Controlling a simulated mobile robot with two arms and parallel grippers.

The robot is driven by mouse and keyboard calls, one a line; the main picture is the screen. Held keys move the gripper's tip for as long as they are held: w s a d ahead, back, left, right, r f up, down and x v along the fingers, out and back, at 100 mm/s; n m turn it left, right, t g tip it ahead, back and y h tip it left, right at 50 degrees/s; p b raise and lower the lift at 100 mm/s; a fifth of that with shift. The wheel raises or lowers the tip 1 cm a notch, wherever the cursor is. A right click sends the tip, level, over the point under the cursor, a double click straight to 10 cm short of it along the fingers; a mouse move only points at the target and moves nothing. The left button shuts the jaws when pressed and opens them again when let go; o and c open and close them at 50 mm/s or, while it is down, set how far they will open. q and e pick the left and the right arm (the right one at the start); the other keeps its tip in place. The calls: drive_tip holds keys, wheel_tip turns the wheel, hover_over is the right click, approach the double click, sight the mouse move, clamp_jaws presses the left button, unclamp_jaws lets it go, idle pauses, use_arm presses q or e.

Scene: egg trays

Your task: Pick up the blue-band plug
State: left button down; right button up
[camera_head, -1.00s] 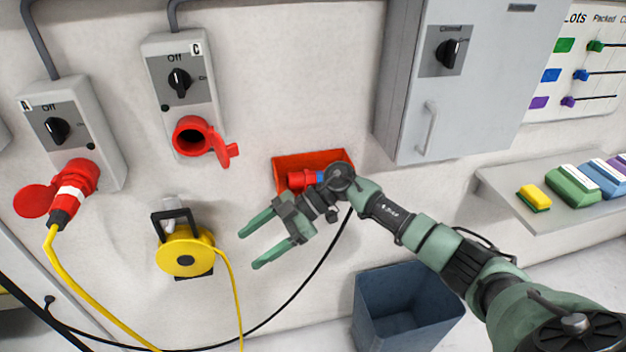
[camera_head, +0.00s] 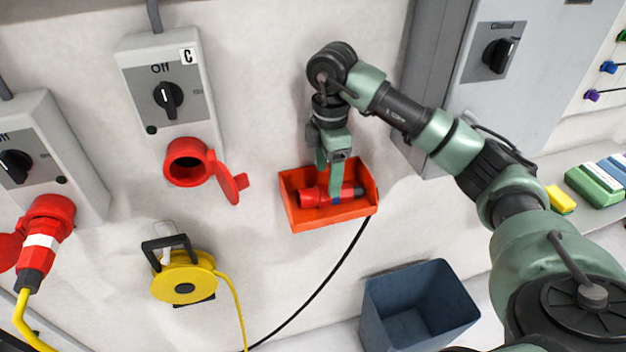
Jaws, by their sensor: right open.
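The blue-band plug (camera_head: 314,196) is red with a blue band and a dark end. It lies on its side in a red-orange wall bin (camera_head: 332,217). My right gripper (camera_head: 331,190) points down into the bin and is open. One finger stands in front of the plug near its blue band and hides part of it; the other is partly hidden behind. I cannot tell whether the fingers touch the plug. A black cable runs down from the bin. My left gripper is not in view.
Socket box C (camera_head: 170,95) has an open red lid and its switch at Off. A white-band plug (camera_head: 41,242) sits in the left box. A yellow cable reel (camera_head: 184,280) hangs below. A blue-grey bin (camera_head: 418,308) stands lower right; a grey cabinet (camera_head: 470,110) is right.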

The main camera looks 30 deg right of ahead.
sight(327, 189)
drive_tip(key=shift+w+f, duration=0.1)
drive_tip(key=shift+w, duration=0.2)
drive_tip(key=shift+f, duration=0.3)
drive_tip(key=shift+s+d+f+p, duration=0.1)
drive_tip(key=shift+s+f+p, duration=0.05)
drive_tip(key=shift+f+p, duration=0.4)
drive_tip(key=shift+s+d+f+p, duration=0.15)
drive_tip(key=shift+f+p, duration=0.2)
drive_tip(key=shift+f, duration=0.3)
drive_tip(key=f, duration=0.1)
drive_tip(key=f+p, duration=0.1)
drive_tip(key=f, duration=0.2)
drive_tip(key=shift+w+f, duration=0.15)
drive_tip(key=shift+w, duration=0.25)
drive_tip(key=c, duration=1.3)
clamp_jaws()
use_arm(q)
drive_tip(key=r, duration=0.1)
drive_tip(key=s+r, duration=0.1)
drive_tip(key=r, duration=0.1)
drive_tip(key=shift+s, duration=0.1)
